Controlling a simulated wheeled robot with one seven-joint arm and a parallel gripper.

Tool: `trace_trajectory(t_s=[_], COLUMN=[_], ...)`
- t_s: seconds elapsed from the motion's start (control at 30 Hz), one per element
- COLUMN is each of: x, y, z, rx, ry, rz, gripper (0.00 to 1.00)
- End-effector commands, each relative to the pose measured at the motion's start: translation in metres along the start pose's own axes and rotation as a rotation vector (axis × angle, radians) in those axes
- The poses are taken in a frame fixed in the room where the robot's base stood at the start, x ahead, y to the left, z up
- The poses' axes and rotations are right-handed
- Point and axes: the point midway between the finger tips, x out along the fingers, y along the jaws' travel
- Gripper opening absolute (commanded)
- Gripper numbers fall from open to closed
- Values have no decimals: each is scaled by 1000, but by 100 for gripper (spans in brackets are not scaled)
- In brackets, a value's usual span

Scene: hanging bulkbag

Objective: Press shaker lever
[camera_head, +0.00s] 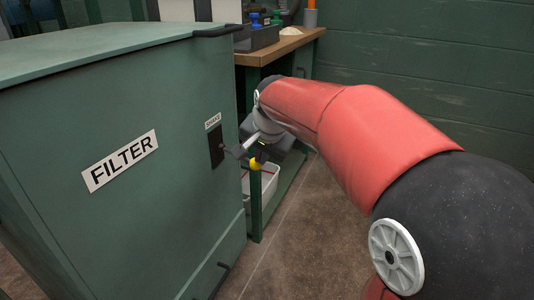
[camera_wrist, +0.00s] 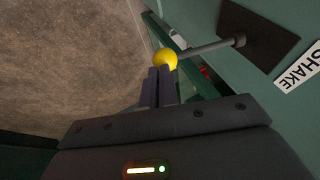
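The shaker lever is a thin grey rod (camera_wrist: 205,47) with a yellow ball knob (camera_wrist: 165,60). It sticks out from a dark plate (camera_head: 216,145) on the green filter cabinet (camera_head: 120,210), under the SHAKE label (camera_head: 212,121). The yellow knob also shows in the head view (camera_head: 254,163). My gripper (camera_wrist: 160,72) has its two dark fingers close together, with the tips at the knob. The knob is at the ends of the fingers, not clearly between them. I cannot tell whether they touch it. In the head view my arm partly hides the gripper.
A wooden-topped bench (camera_head: 283,45) with a dark tray (camera_head: 256,38) stands behind the cabinet. A white bin (camera_head: 268,182) sits low under it. A cabinet handle (camera_head: 218,31) juts out at the top corner. The floor (camera_head: 300,240) in front is clear.

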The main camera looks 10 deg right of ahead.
Motion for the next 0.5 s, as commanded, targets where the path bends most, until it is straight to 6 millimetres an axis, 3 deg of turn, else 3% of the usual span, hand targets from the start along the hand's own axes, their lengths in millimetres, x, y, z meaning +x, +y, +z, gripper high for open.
trace_trajectory(t_s=[0.5], x=[21], y=[11], z=[8], rx=[0], ry=[-3], rz=[7], gripper=[0])
